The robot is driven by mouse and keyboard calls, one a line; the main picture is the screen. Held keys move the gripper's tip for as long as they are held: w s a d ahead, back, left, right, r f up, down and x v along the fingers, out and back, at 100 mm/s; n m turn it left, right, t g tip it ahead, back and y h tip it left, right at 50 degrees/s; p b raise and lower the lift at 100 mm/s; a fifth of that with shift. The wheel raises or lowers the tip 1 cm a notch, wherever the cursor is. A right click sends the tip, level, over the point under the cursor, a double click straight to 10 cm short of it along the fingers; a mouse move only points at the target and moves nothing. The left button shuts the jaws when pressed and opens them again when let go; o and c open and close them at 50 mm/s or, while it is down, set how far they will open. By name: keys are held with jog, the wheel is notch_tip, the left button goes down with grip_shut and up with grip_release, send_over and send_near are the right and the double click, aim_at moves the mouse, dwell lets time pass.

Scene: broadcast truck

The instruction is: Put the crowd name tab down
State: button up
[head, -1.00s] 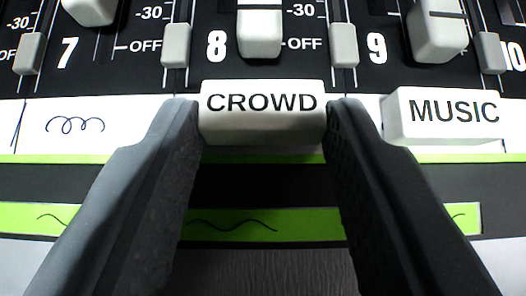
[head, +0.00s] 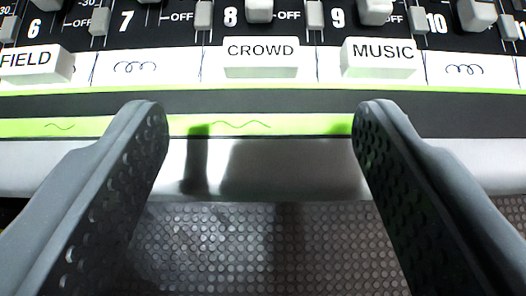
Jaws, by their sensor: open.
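The crowd name tab (head: 261,58) is a white block with black "CROWD" lettering. It sits on the white label strip (head: 200,75) of the mixing desk, below the number 8. My gripper (head: 260,120) is open, its two dark fingers wide apart with nothing between them. It is apart from the tab, back over the desk's front edge. The tab lies beyond the fingertips in the picture.
The music tab (head: 382,57) stands to the right under 9, and the field tab (head: 36,66) at the far left under 6. Fader caps (head: 259,11) line the desk above the strip. A dark dimpled surface (head: 260,250) lies below the front edge.

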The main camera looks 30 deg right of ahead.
jog(key=shift+p+v, duration=0.35)
jog(key=shift+v, duration=2.45)
jog(key=w+a+r+n+t+y, duration=0.15)
jog(key=w+a+r, duration=0.25)
jog(key=a+r, duration=0.7)
jog(key=w+a+r+n+t+y, duration=0.15)
jog(key=w+a+r, duration=0.25)
jog(key=a+r, duration=0.7)
jog(key=s+a+r+n+t+y, duration=0.1)
jog(key=s+a+r, duration=0.4)
jog(key=a+r, duration=0.3)
jog(key=s+a+r+n+t+y, duration=0.1)
jog(key=s+a+r, duration=0.3)
jog(key=r, duration=1.1)
jog(key=a+n+y, duration=0.1)
jog(key=a, duration=0.2)
jog(key=shift+s+a, duration=0.35)
jog(key=shift+a, duration=0.05)
